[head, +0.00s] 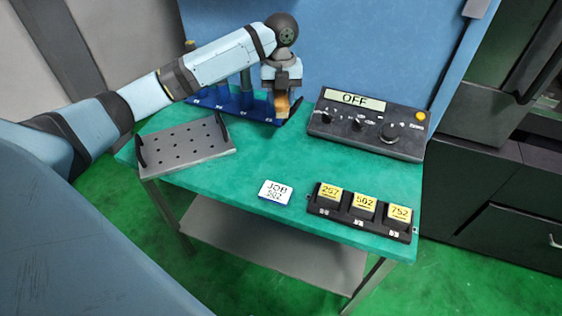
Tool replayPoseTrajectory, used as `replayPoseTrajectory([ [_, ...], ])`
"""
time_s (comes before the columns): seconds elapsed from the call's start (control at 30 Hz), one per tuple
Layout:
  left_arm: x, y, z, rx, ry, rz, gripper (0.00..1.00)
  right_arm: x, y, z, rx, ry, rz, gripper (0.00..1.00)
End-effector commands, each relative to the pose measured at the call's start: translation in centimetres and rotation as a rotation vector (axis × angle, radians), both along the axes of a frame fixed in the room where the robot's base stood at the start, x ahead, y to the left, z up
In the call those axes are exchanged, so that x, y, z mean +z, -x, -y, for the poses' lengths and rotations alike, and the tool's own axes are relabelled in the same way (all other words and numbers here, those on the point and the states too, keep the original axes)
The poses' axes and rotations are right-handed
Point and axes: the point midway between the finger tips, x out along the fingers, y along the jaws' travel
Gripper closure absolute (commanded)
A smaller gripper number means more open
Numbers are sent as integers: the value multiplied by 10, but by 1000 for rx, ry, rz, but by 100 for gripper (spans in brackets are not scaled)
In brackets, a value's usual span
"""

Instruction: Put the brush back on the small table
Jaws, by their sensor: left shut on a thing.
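The small table (237,188) has a green top and a grey lower shelf. My left gripper (284,98) is over its back part, at the right end of a blue rack (228,100). It is shut on a tan piece, which seems to be the brush (282,106). The fingers and wrist hide most of the brush. I cannot tell whether its lower end touches the rack or the table. My right gripper is not in view.
A perforated plate (186,147) with black handles lies at the left. A control box (368,127) reading OFF stands at back right. The table's middle is clear.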

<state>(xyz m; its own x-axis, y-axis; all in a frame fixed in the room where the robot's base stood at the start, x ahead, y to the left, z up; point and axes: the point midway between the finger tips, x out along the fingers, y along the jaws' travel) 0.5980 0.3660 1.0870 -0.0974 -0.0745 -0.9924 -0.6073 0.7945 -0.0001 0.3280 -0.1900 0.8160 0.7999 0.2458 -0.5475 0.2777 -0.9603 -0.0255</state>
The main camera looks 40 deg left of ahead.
Motion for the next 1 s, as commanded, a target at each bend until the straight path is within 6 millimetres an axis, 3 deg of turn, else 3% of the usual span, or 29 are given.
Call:
replayPoseTrajectory([
  [0.17, -27, 0, -1, -27, -1, -5, 88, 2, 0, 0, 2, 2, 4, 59],
  [0.6, -137, 0, -1, -23, 0, -4, 88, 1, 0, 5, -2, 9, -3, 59],
  [1.0, -178, 0, -1, -23, 0, -3, 88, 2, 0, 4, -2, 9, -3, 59],
])
